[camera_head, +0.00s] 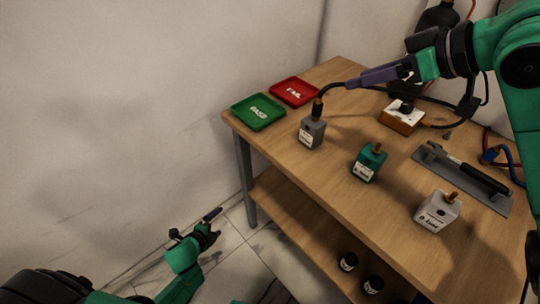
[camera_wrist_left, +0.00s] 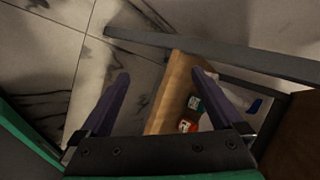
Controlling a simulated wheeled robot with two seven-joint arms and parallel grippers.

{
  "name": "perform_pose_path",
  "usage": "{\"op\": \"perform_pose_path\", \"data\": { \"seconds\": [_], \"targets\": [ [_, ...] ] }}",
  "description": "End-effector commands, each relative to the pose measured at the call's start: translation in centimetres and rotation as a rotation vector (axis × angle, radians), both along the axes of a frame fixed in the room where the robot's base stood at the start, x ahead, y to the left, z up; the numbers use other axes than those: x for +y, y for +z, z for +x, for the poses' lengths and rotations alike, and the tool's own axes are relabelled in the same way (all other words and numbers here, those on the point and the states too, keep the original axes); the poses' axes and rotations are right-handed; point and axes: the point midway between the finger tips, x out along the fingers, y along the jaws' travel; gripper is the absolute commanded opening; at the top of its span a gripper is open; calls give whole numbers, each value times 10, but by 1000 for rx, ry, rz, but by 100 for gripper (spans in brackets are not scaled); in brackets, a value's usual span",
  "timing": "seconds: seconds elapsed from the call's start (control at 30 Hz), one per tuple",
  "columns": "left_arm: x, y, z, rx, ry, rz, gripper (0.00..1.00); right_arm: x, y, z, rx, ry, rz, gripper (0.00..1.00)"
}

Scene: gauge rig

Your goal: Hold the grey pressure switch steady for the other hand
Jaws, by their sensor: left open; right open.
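The grey pressure switch (camera_head: 312,132) stands upright on the table near its left edge, a dark hose fitting (camera_head: 318,106) over its top. My right gripper (camera_head: 350,83) is above and to the right of it, its purple fingers at the black hose that runs to this fitting; the jaws are open, and I cannot tell whether they touch the hose. My left gripper (camera_head: 212,224) is open and empty, low and off the table's left side, well apart from the switch. The left wrist view also shows its spread fingers (camera_wrist_left: 160,80); the switch is not seen there.
A green PASS tray (camera_head: 240,117) and a red FAIL tray (camera_head: 279,85) lie behind the switch. A teal switch (camera_head: 369,164), a white one (camera_head: 437,211) and an orange-sided box (camera_head: 386,119) stand to the right. Jars (camera_head: 348,262) sit on the lower shelf.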

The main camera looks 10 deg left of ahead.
Motion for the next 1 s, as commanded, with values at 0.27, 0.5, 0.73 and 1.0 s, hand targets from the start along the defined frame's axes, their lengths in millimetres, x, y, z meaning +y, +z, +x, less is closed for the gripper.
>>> {"op": "perform_pose_path", "data": {
  "seconds": [0.27,0.5,0.73,1.0],
  "targets": [
    [-74,181,67,-508,-592,569,100,0,0,0,0,0,0,50],
    [-158,314,46,-949,-957,1125,100,0,0,0,0,0,0,50],
    [-185,361,40,-1117,-985,1349,100,0,0,0,0,0,0,50],
    [-211,363,77,-1119,-982,1352,100,0,0,0,0,0,0,50]
  ]
}}
